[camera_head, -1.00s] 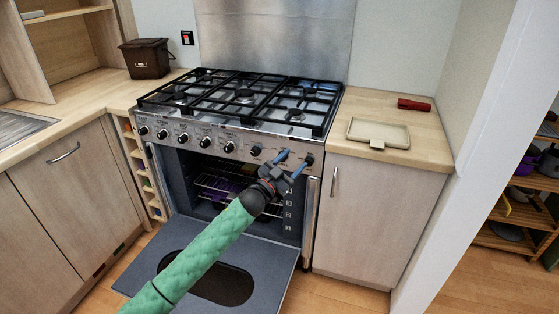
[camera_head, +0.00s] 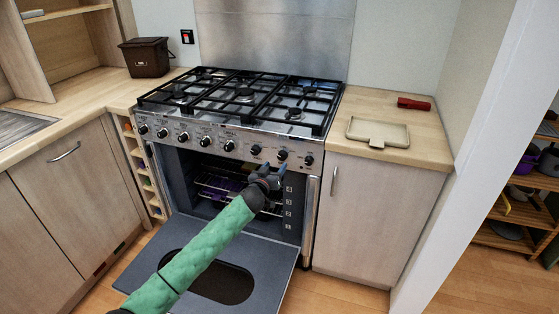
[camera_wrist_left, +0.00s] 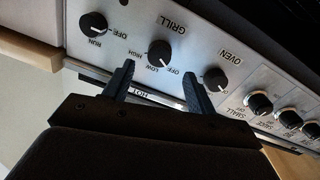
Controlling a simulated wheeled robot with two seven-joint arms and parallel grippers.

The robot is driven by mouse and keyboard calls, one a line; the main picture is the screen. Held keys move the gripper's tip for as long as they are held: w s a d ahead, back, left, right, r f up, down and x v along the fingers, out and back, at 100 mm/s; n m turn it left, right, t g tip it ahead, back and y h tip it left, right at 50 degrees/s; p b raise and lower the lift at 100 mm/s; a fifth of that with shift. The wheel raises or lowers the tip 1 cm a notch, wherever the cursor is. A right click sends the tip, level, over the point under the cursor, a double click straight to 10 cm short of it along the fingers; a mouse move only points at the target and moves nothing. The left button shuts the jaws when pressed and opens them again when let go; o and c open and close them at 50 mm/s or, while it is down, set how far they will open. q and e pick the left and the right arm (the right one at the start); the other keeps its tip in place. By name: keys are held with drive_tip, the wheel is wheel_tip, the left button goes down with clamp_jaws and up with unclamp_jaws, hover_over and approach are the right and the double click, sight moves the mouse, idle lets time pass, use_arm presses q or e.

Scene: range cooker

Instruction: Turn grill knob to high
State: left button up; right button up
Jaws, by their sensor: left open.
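The grill knob (camera_head: 282,155) is a black knob on the steel front panel of the cooker, the middle of the right-hand three. In the left wrist view it shows upside down (camera_wrist_left: 160,53), with OFF, LOW and HIGH printed around it. My left gripper (camera_head: 273,170) is open and empty, just below the panel in front of the open oven. In the wrist view its fingers (camera_wrist_left: 160,72) stand apart below the grill knob, not closed on it. My right gripper is not in view.
The oven knob (camera_wrist_left: 214,79) and the RUN/OFF knob (camera_wrist_left: 93,24) flank the grill knob closely. The oven door (camera_head: 205,265) is folded down under my left arm. A beige tray (camera_head: 379,132) and a red object (camera_head: 413,104) lie on the right worktop.

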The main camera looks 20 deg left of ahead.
sight(281, 158)
use_arm(q)
drive_tip(key=shift+w+d+p, duration=0.15)
drive_tip(key=shift+w, duration=1.2)
drive_tip(key=shift+w+d+p, duration=0.1)
drive_tip(key=shift+w+p, duration=0.05)
drive_tip(key=shift+w, duration=1.2)
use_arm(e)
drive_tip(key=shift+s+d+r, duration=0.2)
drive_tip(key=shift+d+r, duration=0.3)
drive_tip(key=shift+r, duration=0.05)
use_arm(q)
drive_tip(key=c, duration=1)
